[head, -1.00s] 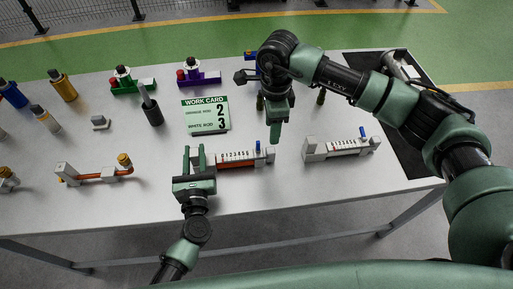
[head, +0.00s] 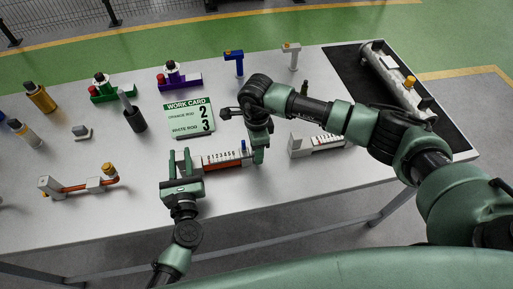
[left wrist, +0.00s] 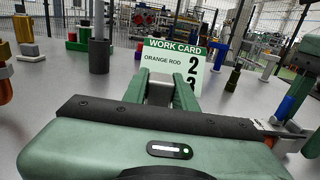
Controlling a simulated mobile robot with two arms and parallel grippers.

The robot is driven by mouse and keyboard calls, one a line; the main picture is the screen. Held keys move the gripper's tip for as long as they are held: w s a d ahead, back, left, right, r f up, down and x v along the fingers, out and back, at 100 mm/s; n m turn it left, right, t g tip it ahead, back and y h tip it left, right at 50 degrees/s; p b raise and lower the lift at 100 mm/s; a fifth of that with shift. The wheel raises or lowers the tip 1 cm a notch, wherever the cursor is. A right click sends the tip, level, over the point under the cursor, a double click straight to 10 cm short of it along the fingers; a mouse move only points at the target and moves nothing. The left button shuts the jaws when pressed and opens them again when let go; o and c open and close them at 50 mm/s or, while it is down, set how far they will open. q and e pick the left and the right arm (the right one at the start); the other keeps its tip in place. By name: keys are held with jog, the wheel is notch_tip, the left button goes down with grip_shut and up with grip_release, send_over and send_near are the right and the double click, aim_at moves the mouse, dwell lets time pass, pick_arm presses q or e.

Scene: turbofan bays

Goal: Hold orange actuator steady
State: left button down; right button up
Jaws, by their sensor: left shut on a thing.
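The orange actuator (head: 230,165) lies on the table in the head view, with an orange-red rod under a white numbered scale and a blue lever (head: 244,147) near its right end. My left gripper (head: 183,163) is shut on the grey block at its left end. In the left wrist view the fingers (left wrist: 172,88) close around that grey block (left wrist: 160,92). The blue lever also shows in the left wrist view (left wrist: 288,107). My right gripper (head: 259,155) points down beside the actuator's right end, close to the lever. Its finger gap and any contact are unclear.
The work card (head: 190,117) stands behind the actuator, reading orange rod 2 and white rod 3. A second scaled actuator (head: 318,145) is at the right, partly behind my right arm. An orange-rod assembly (head: 75,188) lies at the left. A dark cup (head: 134,120) stands behind.

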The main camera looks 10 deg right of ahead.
grip_shut()
jog(key=shift+r, duration=0.1)
dwell(1.2)
